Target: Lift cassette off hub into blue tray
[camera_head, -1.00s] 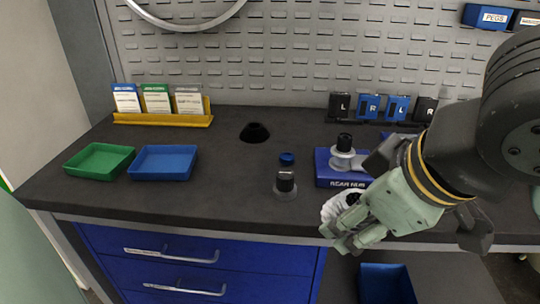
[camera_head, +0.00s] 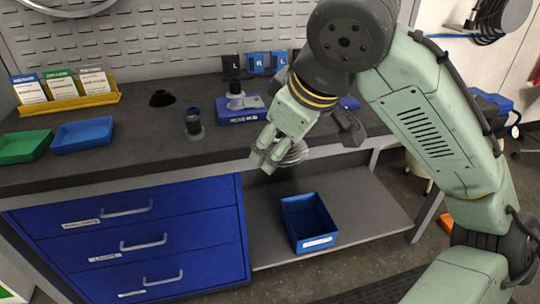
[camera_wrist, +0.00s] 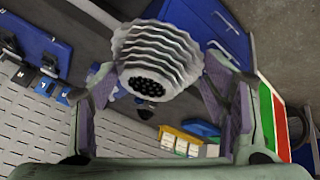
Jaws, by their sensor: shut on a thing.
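My gripper (camera_head: 262,160) is shut on the cassette (camera_head: 294,153), a grey stack of toothed rings. In the wrist view the cassette (camera_wrist: 155,58) sits between the two fingers, its dark splined bore facing the camera. In the head view it is held in front of the bench's front edge, and the fingers partly hide it. The blue tray (camera_head: 82,135) lies on the bench at the left, beside the green tray (camera_head: 24,146). The rear hub stand (camera_head: 240,110), a blue block with an upright hub, is on the bench behind my gripper.
A dark post on a round base (camera_head: 194,126) and a black cone (camera_head: 162,98) stand on the bench between tray and hub stand. A yellow card rack (camera_head: 70,108) is behind the trays. A blue bin (camera_head: 308,222) sits on the lower shelf. Blue drawers (camera_head: 130,240) are under the bench.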

